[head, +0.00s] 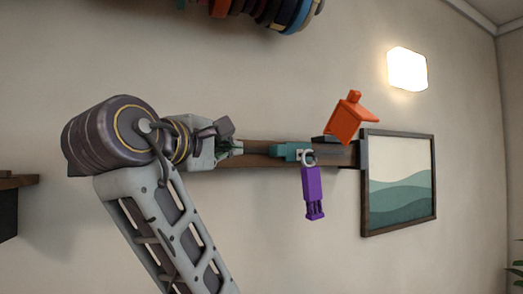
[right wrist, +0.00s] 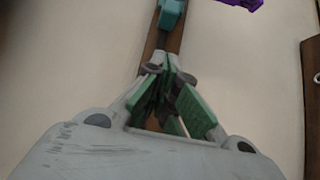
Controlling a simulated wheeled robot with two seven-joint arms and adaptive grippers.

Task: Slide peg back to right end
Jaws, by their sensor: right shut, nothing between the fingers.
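A teal peg (head: 290,151) sits on a wooden wall rail (head: 262,160), right of the rail's middle. It also shows in the right wrist view (right wrist: 171,14), at the top. A purple piece (head: 313,190) hangs by a pale ring below the peg's right end. My right gripper (head: 236,148) is at the rail, left of the peg, with a gap between them. In the right wrist view its green-padded fingers (right wrist: 168,66) meet at the tips over the rail, shut and empty. My left gripper is not in view.
An orange block-like piece (head: 347,118) is at the rail's right end, tilted. A framed picture (head: 400,185) hangs right of the rail. A wall lamp (head: 407,69) is above. Coloured coils (head: 265,10) hang at the top.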

